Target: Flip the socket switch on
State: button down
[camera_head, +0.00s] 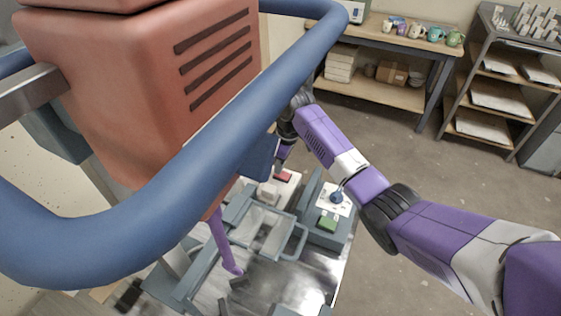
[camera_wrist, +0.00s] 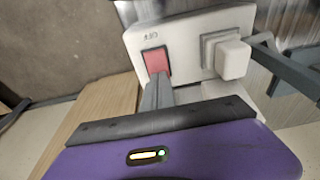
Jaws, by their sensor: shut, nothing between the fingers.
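The white socket box (camera_wrist: 190,38) fills the upper middle of the wrist view. It carries a red rocker switch (camera_wrist: 156,60) on the left and a white plug (camera_wrist: 232,58) on the right. My gripper (camera_wrist: 158,80) is shut and empty, its fingertips at the near edge of the red switch and covering part of it. I cannot tell whether they touch it or which way the rocker is tilted. In the head view the red switch (camera_head: 284,176) shows small below my wrist, and my fingertips are hard to make out there.
A machine with a red-orange housing (camera_head: 140,90) and a thick blue tube rail (camera_head: 190,160) blocks much of the head view. A green button (camera_head: 328,222) and blue knob (camera_head: 337,197) sit right of the socket. Shelves with mugs (camera_head: 417,30) stand behind; the floor on the right is clear.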

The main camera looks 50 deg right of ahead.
jog(key=shift+w+f, duration=0.15)
jog(key=shift+f, duration=0.15)
dwell(0.4)
jog(key=shift+s+d+r+p, duration=0.2)
jog(key=shift+s+p, duration=0.6)
jog(key=shift+p, duration=0.2)
jog(key=shift+r+p, duration=0.4)
jog(key=shift+r, duration=0.05)
notch_tip(320, 180, up, 13)
jog(key=s+p, duration=0.2)
jog(key=shift+d, duration=0.4)
jog(key=shift+s, duration=0.1)
